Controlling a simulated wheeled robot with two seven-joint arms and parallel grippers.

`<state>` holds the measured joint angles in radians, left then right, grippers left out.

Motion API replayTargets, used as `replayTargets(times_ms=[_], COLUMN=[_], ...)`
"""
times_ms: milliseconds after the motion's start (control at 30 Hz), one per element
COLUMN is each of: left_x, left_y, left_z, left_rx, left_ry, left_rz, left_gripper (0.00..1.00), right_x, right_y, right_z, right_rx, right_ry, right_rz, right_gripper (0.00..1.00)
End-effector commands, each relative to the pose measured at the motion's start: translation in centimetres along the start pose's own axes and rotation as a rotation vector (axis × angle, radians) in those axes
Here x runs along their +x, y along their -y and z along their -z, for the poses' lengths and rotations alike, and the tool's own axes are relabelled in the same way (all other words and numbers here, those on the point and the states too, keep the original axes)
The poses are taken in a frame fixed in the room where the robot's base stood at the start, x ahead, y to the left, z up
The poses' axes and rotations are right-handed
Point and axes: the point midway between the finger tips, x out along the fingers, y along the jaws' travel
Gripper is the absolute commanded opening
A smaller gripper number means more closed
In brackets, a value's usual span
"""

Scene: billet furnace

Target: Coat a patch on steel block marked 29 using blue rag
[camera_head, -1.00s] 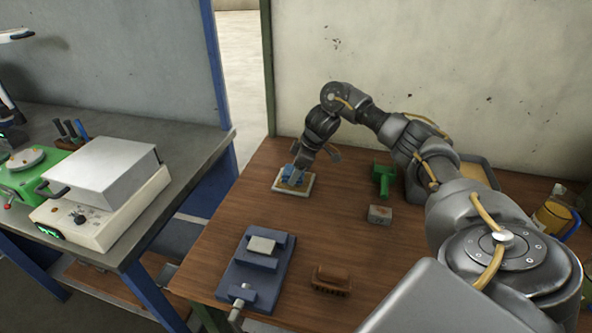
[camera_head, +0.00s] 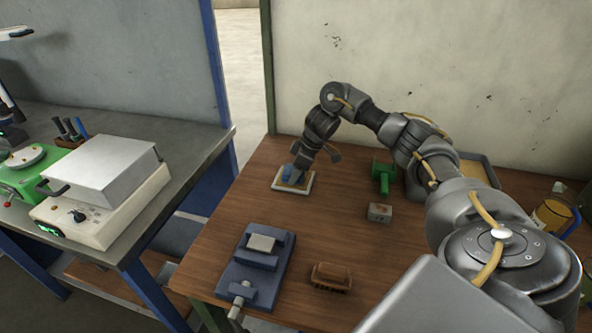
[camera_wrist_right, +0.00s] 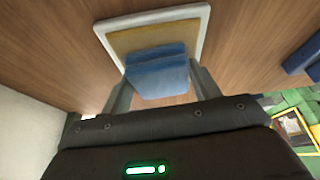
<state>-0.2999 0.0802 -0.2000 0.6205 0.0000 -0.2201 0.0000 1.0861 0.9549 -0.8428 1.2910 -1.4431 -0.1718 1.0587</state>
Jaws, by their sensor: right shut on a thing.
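The blue rag (camera_wrist_right: 158,75) is held between the fingers of my right gripper (camera_wrist_right: 160,88), which is shut on it. In the head view the rag (camera_head: 288,172) is at the shallow white-rimmed tray (camera_head: 307,186) near the table's back left. The tray has a tan inside (camera_wrist_right: 150,38), and the rag is over it; contact is unclear. A grey block (camera_head: 262,243) sits in the blue vise (camera_head: 240,275). Another small grey block (camera_head: 379,213) stands on the table with a faint mark. I cannot read a 29 on either. My left gripper is out of view.
A green tool (camera_head: 382,178) stands right of the tray, and a brown brush (camera_head: 331,277) lies right of the vise. A yellow-filled jar (camera_head: 551,216) is at the far right. The left bench holds a white hot-plate-like box (camera_head: 100,190). Wooden tabletop is clear between tray and vise.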

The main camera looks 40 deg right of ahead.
Motion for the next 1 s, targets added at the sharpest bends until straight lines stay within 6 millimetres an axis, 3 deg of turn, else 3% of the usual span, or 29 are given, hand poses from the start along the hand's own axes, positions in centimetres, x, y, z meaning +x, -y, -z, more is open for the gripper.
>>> replayTargets(times_ms=[1000], left_x=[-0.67], left_y=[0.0], left_z=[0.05], left_rx=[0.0], left_ry=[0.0], left_rz=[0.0], left_gripper=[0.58], right_x=[0.09], right_y=[0.02], right_z=[-0.01], right_rx=[0.0], right_ry=[0.0], right_rz=[0.0], right_gripper=[0.43])
